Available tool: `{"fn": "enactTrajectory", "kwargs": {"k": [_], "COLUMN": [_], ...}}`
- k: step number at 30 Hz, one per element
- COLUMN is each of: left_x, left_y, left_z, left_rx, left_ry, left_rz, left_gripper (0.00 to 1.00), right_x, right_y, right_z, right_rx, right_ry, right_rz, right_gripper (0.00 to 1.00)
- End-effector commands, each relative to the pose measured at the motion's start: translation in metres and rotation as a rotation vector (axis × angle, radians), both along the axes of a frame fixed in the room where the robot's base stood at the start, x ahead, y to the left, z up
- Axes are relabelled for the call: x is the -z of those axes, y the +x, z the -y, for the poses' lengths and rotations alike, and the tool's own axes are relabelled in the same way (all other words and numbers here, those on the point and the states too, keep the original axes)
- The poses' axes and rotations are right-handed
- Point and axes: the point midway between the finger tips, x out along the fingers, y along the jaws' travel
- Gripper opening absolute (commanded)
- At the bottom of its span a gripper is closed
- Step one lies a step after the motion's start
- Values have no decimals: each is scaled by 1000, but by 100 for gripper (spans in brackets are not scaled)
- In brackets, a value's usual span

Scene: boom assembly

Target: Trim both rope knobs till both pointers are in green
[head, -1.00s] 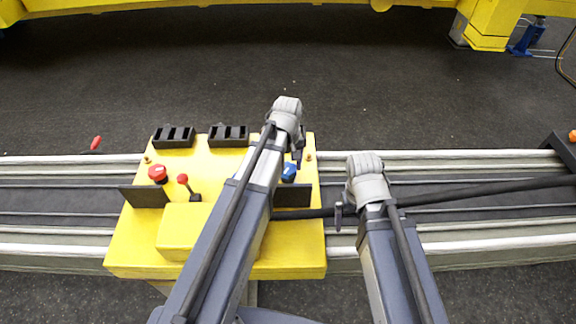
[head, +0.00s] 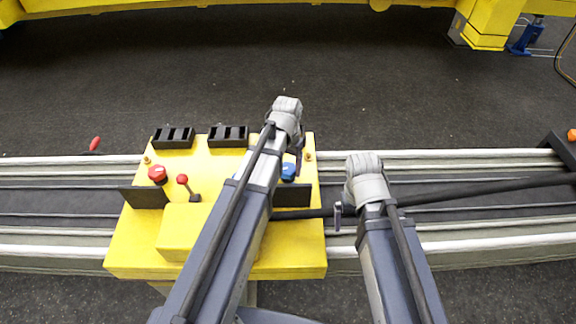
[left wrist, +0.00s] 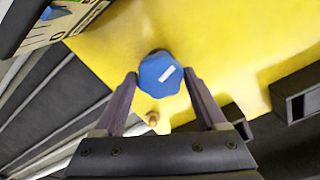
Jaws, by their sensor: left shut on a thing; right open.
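The blue knob (head: 289,172) stands at the right of the yellow console (head: 222,262). My left gripper (head: 295,165) is over it, partly hidden by its own wrist. In the left wrist view its fingers are on either side of the blue knob (left wrist: 160,74), shut on it; a white mark on the knob's top runs aslant. The red knob (head: 157,173) is at the console's left, with no gripper at it. A gauge (left wrist: 62,22) with a green part and a blue pointer is cut off at top left; its reading is unclear. My right gripper (head: 338,215) is open and empty, right of the console.
A red-tipped lever (head: 183,182) stands between the knobs. Two dark upright plates, left (head: 144,197) and right (head: 292,196), face away. Black slotted blocks (head: 174,137) line the far edge. Pale rails (head: 60,248) and a black bar (head: 485,190) run across.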

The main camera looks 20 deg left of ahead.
Motion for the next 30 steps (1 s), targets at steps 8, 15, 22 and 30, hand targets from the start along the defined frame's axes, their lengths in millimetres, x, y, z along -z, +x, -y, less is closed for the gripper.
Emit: {"fn": "enactTrajectory", "kwargs": {"k": [8,15,22,30], "left_x": [0,0,0,0], "left_y": [-2,-2,-2,-2], "left_z": [-4,-4,-4,-4], "left_rx": [85,106,105,106], "left_ry": [9,9,9,7], "left_rz": [-3,-4,-4,-3], "left_gripper": [18,18,18,94], "right_x": [0,0,0,0], "right_y": [0,0,0,0], "right_z": [0,0,0,0], "right_rx": [0,0,0,0], "right_ry": [0,0,0,0], "right_rz": [0,0,0,0], "right_gripper": [100,100,100,100]}}
